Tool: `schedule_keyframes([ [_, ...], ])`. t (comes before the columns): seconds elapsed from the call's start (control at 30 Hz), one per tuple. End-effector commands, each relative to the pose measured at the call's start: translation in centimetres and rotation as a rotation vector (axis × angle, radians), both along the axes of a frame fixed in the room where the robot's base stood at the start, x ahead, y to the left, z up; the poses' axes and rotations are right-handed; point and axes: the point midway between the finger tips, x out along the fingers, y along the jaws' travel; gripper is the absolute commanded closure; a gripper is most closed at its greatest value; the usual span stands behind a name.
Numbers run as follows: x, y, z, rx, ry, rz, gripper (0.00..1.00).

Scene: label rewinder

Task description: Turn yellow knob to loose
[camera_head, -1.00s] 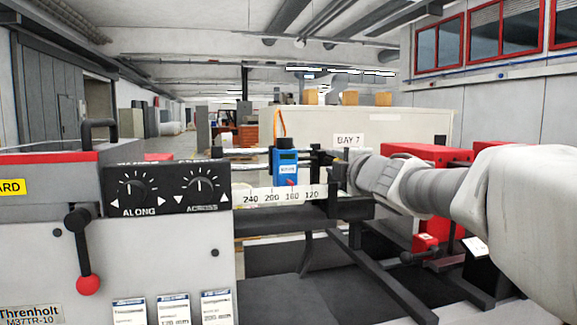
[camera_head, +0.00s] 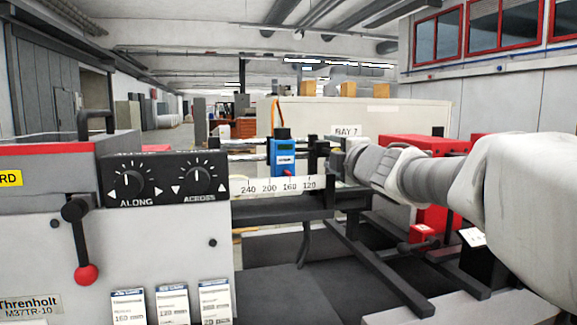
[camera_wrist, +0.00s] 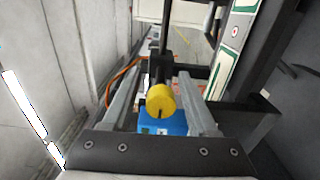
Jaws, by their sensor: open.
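The yellow knob (camera_wrist: 160,101) shows in the wrist view as a round cap with a dark slot in its lower half. It sits between the two grey fingers of my gripper (camera_wrist: 164,72), with a visible gap on each side. The gripper is open and does not appear to touch it. A blue unit (camera_wrist: 162,127) lies just beyond and below the knob. In the head view, the blue unit (camera_head: 283,158) is on the rails above the number scale (camera_head: 281,186). My gripper (camera_head: 335,158) is just right of it there. The knob is hidden in the head view.
A dark panel with ALONG and ACROSS dials (camera_head: 165,179) is at left, above a red-ended lever (camera_head: 87,274). An orange cable (camera_wrist: 121,72) runs left of the knob in the wrist view. Dark frame bars (camera_head: 375,255) and red housings (camera_head: 410,150) lie at right.

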Motion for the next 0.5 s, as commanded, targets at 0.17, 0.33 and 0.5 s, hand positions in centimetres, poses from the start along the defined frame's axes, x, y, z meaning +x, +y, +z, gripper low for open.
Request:
schedule_keyframes([
  [0.17, 0.03, 0.00, -0.10, 0.023, 0.009, 0.000, 0.37],
  [0.33, 0.03, 0.03, 0.12, 0.167, 0.038, 0.000, 0.37],
  [0.5, 0.02, 0.05, 0.30, 0.418, 0.089, 0.000, 0.37],
])
